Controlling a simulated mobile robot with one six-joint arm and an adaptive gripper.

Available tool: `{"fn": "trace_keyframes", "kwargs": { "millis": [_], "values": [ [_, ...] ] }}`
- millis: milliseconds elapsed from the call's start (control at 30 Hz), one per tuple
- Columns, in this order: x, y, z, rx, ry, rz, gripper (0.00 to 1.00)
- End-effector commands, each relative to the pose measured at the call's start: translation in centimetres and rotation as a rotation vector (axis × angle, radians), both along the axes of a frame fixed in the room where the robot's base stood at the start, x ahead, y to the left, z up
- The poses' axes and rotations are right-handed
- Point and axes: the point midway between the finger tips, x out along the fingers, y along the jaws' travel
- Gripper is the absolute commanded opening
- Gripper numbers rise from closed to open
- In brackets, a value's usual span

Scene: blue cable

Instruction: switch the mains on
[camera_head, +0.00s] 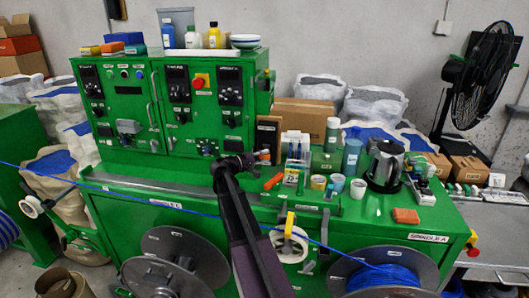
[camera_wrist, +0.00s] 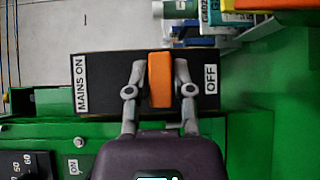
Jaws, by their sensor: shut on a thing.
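The mains switch is a dark panel (camera_wrist: 110,70) in the wrist view, with a "MAINS ON" label (camera_wrist: 82,84) at its left end and an "OFF" label (camera_wrist: 210,79) at its right end. Its orange handle (camera_wrist: 160,80) stands between the labels, somewhat nearer "OFF". My gripper (camera_wrist: 160,90) is shut on the handle, one finger on each side. In the head view the dark panel (camera_head: 268,140) stands upright on the green bench, right of the control cabinet. My gripper (camera_head: 252,160) is at its lower part and the handle is hard to make out there.
The green cabinet (camera_head: 148,95) with dials and a red stop button stands left of the switch. Cups, bottles and a kettle (camera_head: 384,165) crowd the bench to the right. A blue cable (camera_head: 130,195) crosses in front, above the cable reels (camera_head: 185,255).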

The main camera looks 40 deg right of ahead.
Motion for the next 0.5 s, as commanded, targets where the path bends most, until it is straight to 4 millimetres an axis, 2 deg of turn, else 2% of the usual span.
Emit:
{"fn": "trace_keyframes", "kwargs": {
  "millis": [33, 500],
  "values": [
    [0.0, 0.0, 1.0, 0.022, 0.022, 0.001, 0.0],
    [0.0, 0.0, 2.9, 0.278, 0.24, 0.001, 0.0]
  ]
}}
